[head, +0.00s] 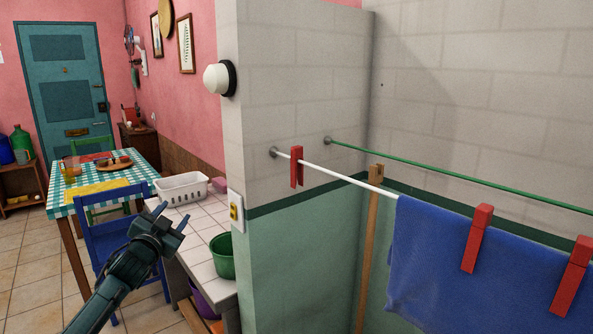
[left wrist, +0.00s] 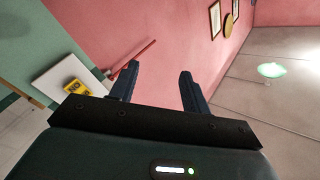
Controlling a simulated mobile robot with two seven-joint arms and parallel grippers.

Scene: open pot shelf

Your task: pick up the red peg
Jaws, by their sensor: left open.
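Three red pegs show in the head view. One red peg (head: 297,167) is clipped alone on the white line (head: 340,177) near the wall. A second red peg (head: 477,239) and a third red peg (head: 572,277) sit on the blue cloth (head: 430,255) hanging from that line. My left gripper (head: 172,217) is open and empty, to the left of and below the lone peg, well apart from it. Its spread fingers also show in the left wrist view (left wrist: 159,72), with no peg between them. My right gripper is not in view.
A wall end with a yellow switch (head: 235,210) and a round white fixture (head: 216,79) stands between my left gripper and the pegs. A green line (head: 450,176) runs behind the white one. A tiled counter holds a white basket (head: 182,190) and a green pot (head: 222,258).

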